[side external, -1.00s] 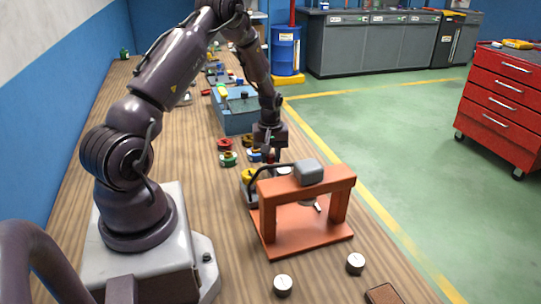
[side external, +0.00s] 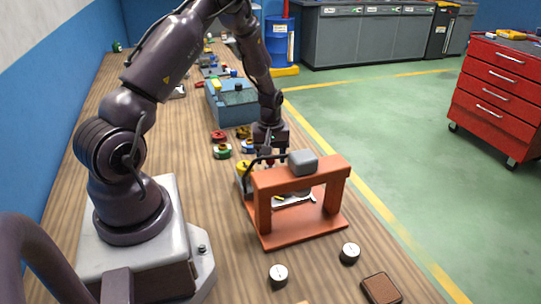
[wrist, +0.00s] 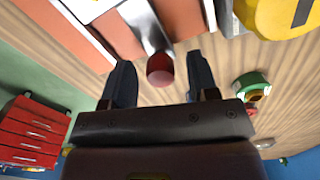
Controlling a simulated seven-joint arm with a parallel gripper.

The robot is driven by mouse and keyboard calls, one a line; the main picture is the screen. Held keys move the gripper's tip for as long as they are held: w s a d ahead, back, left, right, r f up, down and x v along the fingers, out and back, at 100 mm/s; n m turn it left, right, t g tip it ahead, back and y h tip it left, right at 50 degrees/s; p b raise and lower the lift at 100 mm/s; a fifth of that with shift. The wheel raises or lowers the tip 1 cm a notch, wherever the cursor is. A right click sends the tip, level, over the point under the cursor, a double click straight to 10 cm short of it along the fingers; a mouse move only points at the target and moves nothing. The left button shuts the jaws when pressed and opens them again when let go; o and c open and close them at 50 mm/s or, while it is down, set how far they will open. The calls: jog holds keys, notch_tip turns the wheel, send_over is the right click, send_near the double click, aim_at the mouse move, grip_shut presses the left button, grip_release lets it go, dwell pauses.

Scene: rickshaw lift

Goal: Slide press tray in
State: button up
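The orange press (side external: 262,212) stands on the bench, with a grey block (side external: 303,163) on its top beam. A pale metal tray (side external: 297,199) lies between its posts, partly hidden by the frame. In the wrist view the tray's metal handle ends in a red knob (wrist: 160,69). My gripper (wrist: 160,78) is at the far side of the press, its two dark fingers on either side of the knob with a visible gap to each. It is open. In the side view my gripper (side external: 269,158) is partly hidden behind the press's beam.
A yellow round thing (side external: 244,167) sits close left of the press. Coloured spools (side external: 222,151) and a blue box (side external: 232,107) lie beyond. Two white-topped cylinders (side external: 279,276) and a brown block (side external: 381,289) lie in front.

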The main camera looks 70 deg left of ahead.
notch_tip(320, 180, up, 13)
dwell(0.5)
notch_tip(320, 180, down, 13)
jog(key=n, duration=0.6)
jog(key=shift+a, duration=0.1)
dwell(0.3)
